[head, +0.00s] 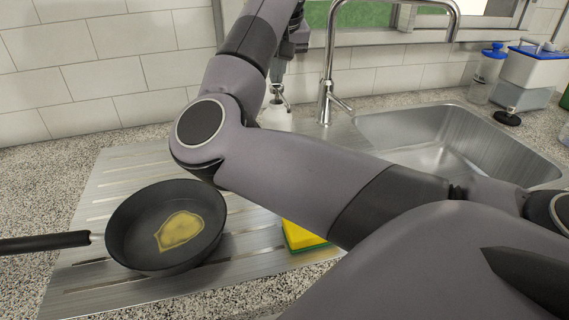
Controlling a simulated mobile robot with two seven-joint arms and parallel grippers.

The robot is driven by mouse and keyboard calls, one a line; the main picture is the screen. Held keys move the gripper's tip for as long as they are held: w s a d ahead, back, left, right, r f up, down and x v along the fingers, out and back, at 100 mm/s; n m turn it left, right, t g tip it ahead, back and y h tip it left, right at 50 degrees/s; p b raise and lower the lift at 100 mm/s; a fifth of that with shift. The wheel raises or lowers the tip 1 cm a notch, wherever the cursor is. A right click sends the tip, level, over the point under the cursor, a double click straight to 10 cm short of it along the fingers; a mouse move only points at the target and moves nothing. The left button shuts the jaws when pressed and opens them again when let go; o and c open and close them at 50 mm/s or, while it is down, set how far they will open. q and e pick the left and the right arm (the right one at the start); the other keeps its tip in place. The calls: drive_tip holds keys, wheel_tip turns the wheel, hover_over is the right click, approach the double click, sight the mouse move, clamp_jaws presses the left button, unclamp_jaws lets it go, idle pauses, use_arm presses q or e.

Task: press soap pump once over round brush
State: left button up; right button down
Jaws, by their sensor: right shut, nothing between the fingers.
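A white soap bottle with a metallic pump head (277,99) stands at the back of the counter, left of the faucet, partly hidden behind my right arm. My right gripper (277,79) points down just above the pump head. It is shut with nothing between its fingers. Whether it touches the pump cannot be told. I cannot make out a round brush for certain. A small black-knobbed object (507,118) sits on the counter right of the sink. My left gripper is not in view.
A black frying pan (134,235) with a yellowish patch inside lies on the metal drainboard (100,268). A yellow and green sponge (301,237) is partly under my right arm's outline. The faucet (326,100), sink (440,125), blue-topped bottle (484,75) and blue-lidded container (527,75) stand rightward.

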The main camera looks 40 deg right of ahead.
drive_tip(key=shift+f, duration=0.65)
drive_tip(key=shift+r+p, duration=0.75)
drive_tip(key=shift+r, duration=0.55)
wheel_tip(320, 180, up, 6)
drive_tip(key=p, duration=0.5)
